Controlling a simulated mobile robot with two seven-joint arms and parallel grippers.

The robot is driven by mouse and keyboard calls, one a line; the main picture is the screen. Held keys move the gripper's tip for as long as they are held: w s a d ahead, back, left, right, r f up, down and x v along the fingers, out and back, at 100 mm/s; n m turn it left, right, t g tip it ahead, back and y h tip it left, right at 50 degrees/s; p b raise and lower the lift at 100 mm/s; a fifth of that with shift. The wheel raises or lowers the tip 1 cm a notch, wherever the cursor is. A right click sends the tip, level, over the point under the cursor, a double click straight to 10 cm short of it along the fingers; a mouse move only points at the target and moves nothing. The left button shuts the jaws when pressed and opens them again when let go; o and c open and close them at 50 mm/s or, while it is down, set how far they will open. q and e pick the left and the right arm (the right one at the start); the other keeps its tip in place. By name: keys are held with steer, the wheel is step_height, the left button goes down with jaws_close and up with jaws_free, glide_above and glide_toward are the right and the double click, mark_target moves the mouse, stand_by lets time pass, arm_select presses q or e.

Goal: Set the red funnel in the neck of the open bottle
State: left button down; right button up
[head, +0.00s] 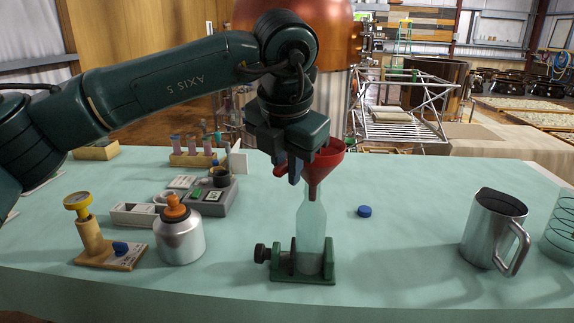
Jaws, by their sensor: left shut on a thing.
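The red funnel (325,165) is upright, with its spout pointing down at the mouth of the open bottle (311,222). The bottle is clear pale glass and stands upright in a green clamp stand (302,272) with a dark knob. My left gripper (291,172) is shut on the funnel's left side, above the bottle. The spout's lower end overlaps the bottle's neck in this view; I cannot tell whether it is inside or in front of it. My right gripper is not in view.
A blue cap (364,211) lies right of the bottle. A steel jug (494,230) stands at the right. A silver bottle with an orange top (179,232), a wooden stand (98,240) and a grey tray (209,196) are at the left. The table between cap and jug is clear.

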arm_select(q)
steer(key=c, duration=1.3)
jaws_free()
steer(key=shift+s+r, duration=0.1)
steer(key=shift+r, duration=0.15)
steer(key=p+v, duration=0.1)
steer(key=v, duration=1.1)
steer(key=shift+r+p, duration=0.35)
steer(key=shift+s, duration=0.1)
